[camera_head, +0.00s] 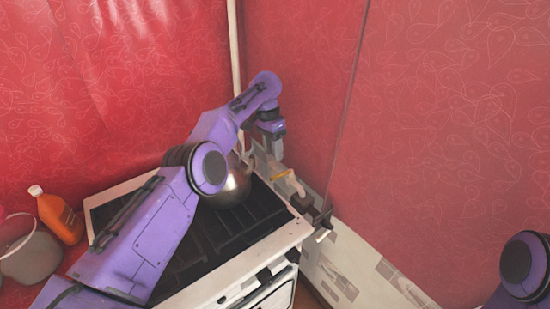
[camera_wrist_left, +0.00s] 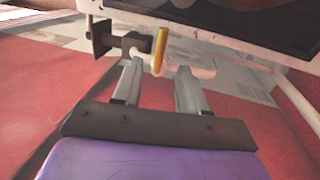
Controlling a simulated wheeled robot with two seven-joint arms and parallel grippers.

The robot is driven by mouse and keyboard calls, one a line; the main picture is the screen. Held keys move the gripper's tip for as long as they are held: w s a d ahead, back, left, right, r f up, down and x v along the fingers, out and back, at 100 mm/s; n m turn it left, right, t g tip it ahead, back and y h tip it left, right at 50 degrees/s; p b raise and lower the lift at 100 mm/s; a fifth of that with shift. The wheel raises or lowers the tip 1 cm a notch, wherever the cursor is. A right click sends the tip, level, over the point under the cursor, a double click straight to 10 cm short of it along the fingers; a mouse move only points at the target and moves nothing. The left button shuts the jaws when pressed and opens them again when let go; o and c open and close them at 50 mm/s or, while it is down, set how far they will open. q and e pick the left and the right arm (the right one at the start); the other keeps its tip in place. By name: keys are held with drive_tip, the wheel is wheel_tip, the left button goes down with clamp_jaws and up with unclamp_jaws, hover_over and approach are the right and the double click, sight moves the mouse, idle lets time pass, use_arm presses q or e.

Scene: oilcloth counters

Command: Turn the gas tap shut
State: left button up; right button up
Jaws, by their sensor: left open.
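The gas tap has a yellow lever (camera_head: 281,175) on a pale pipe beside the stove's right back corner. It also shows in the left wrist view as an upright yellow lever (camera_wrist_left: 160,48) on a pale pipe. My left gripper (camera_head: 278,152) is above and behind the tap in the head view, pointing down. In the wrist view its two fingers (camera_wrist_left: 160,72) are apart, with the lever lined up beyond the gap between their tips. I cannot tell whether a finger touches the lever. My right gripper is out of view.
The white stove (camera_head: 287,240) with dark grates stands below my left arm. A metal kettle (camera_head: 233,188) is on it, partly hidden by that arm. An orange bottle (camera_head: 60,217) and a grey pot (camera_head: 30,256) are at left. Red walls close the corner behind the tap.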

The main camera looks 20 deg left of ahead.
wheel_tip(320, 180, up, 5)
drive_tip(key=p, duration=0.2)
drive_tip(key=shift+p, duration=0.4)
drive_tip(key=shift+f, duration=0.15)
